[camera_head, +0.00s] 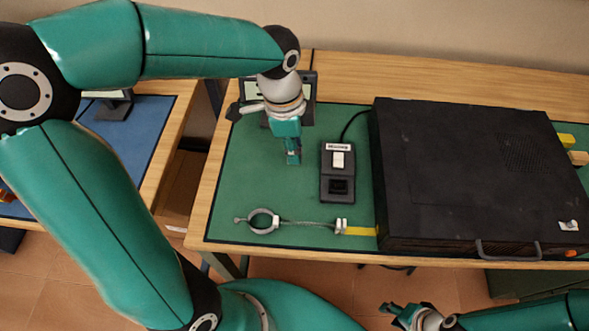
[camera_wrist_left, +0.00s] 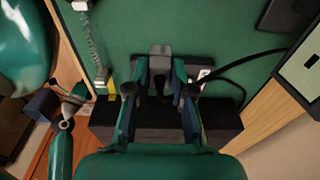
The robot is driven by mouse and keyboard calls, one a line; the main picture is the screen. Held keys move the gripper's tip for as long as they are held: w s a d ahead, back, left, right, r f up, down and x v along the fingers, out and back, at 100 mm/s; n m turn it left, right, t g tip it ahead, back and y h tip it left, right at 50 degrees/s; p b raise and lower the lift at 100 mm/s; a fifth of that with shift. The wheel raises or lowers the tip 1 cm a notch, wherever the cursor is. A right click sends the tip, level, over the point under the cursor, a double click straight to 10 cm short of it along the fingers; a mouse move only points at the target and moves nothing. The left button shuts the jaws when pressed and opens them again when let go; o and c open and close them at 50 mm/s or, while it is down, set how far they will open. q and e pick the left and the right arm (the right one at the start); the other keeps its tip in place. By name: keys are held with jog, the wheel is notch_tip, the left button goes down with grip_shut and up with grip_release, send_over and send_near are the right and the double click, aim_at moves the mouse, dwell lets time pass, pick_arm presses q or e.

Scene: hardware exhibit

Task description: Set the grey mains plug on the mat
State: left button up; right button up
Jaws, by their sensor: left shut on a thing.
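My left gripper (camera_head: 293,158) points down over the green mat (camera_head: 270,200), to the left of the black switch box. In the left wrist view, its two fingers (camera_wrist_left: 158,78) are shut on a small dark grey block (camera_wrist_left: 161,49), which looks like the grey mains plug. The fingers hide part of the plug there, and I cannot make it out in the head view. I cannot tell how far it is above the mat. My right gripper (camera_head: 398,310) is low in front of the table, and its finger opening is unclear.
A ring clamp (camera_head: 262,221) on a cord lies along the mat's front. A small display (camera_head: 305,88) stands behind.

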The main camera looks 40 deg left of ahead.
pick_arm(q)
notch_tip(320, 180, down, 8)
jog(key=shift+s+f+b, duration=0.1)
jog(key=shift+f+b, duration=0.1)
jog(key=shift+b, duration=0.1)
jog(key=shift+f, duration=0.1)
jog(key=o, duration=0.8)
jog(key=shift+o, duration=0.2)
notch_tip(320, 180, up, 12)
jog(key=a+p, duration=0.1)
jog(key=shift+s, duration=0.4)
jog(key=shift+a, duration=0.1)
